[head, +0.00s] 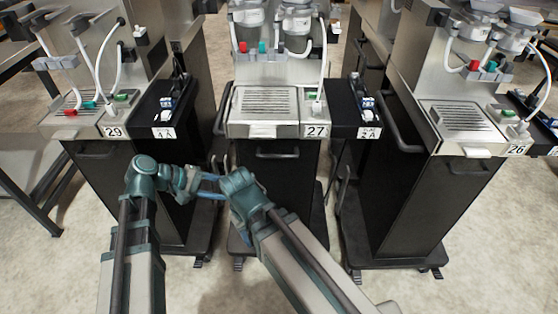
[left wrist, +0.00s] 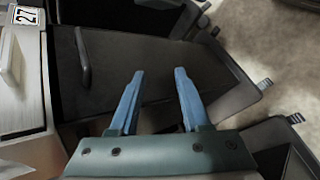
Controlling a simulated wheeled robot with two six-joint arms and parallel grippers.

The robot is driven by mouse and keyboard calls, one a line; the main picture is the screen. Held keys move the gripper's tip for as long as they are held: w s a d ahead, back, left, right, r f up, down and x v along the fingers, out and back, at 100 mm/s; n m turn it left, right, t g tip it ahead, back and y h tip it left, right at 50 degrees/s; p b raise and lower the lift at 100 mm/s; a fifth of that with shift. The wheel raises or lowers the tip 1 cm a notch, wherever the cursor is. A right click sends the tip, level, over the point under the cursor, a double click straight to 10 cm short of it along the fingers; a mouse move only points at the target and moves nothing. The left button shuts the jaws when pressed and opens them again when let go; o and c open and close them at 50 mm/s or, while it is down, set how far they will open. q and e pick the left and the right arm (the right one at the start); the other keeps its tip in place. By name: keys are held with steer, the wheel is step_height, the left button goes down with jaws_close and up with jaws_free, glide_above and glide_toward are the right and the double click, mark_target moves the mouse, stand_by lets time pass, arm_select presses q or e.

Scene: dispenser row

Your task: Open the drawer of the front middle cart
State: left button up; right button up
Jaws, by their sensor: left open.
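The front middle cart bears the label 27 (head: 316,131). Its black drawer front (head: 280,180) stands below the metal drip tray and looks closed, with a dark bar handle (head: 278,154) across its top. The handle also shows in the left wrist view (left wrist: 83,56), at the upper left. My left gripper (head: 212,187) is left of this cart and below handle height, fingers pointing right. In the left wrist view its two blue fingers (left wrist: 160,76) are apart with nothing between them, clear of the handle.
Cart 29 (head: 95,165) stands to the left and cart 26 (head: 400,190) to the right. Black side boxes (head: 168,112) fill parts of the gaps. Cart bases (head: 395,258) jut out near the floor. The floor in front (head: 215,285) is clear.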

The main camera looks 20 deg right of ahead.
mark_target(274, 157)
arm_select(q)
steer(key=w+d+r+n+h, duration=0.25)
steer(key=r+h, duration=0.25)
steer(key=r, duration=0.3)
steer(key=shift+m, duration=0.25)
steer(key=d+f+b, duration=0.1)
steer(key=d, duration=0.3)
steer(key=d+b, duration=0.1)
steer(key=d, duration=0.4)
steer(key=d+f+b, duration=0.1)
steer(key=d, duration=0.4)
steer(key=shift+w+d+f, duration=0.2)
steer(key=shift+w+f, duration=0.05)
steer(key=shift+f, duration=0.1)
steer(key=shift+c, duration=0.2)
jaws_close()
